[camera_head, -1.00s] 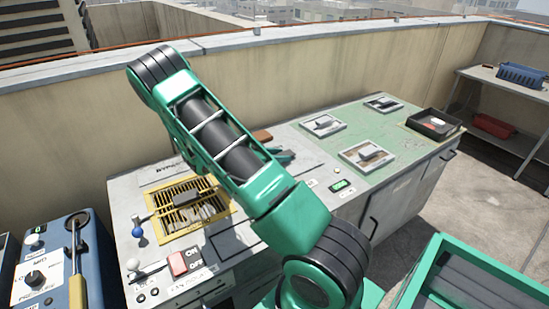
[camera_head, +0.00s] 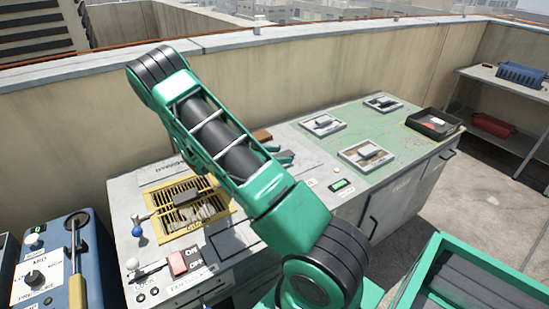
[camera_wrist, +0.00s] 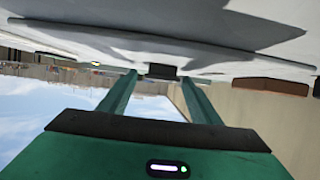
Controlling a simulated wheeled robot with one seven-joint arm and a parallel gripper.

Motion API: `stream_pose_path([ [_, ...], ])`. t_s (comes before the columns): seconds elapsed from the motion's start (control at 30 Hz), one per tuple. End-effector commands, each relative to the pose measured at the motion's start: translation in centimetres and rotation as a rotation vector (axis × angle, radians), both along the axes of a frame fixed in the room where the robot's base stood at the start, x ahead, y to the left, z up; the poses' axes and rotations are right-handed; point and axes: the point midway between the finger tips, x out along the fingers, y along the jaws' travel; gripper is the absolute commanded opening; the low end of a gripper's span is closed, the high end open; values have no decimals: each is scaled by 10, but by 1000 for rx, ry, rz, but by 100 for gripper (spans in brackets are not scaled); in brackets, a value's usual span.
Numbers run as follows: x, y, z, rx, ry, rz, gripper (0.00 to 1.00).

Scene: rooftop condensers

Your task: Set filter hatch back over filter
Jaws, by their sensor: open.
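A yellow slatted grille (camera_head: 168,192) with a dark block-shaped handle (camera_head: 185,198) lies on the left half of the grey cabinet top; my arm covers its upper right edge. I cannot tell whether this is the filter hatch or the opening over the filter. Three pale square panels with grey handles, the near one (camera_head: 366,155) among them, lie on the green right half.
A black tray (camera_head: 434,123) stands at the cabinet's right end. A blue pressure unit (camera_head: 65,262) stands at left. Switches and a blue-knobbed lever (camera_head: 137,232) line the front left. A brown block (camera_head: 262,135) lies behind my arm. A parapet wall (camera_head: 300,75) runs behind.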

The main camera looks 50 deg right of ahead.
Motion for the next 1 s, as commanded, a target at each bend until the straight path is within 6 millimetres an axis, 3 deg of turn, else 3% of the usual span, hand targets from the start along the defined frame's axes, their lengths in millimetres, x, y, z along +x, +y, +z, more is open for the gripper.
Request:
stream_pose_path([
  [0.3,5,3,43,-1,-4,0,58],
  [0.7,5,78,86,-1,-2,3,58],
  [1.0,5,112,106,-1,-1,2,58],
])
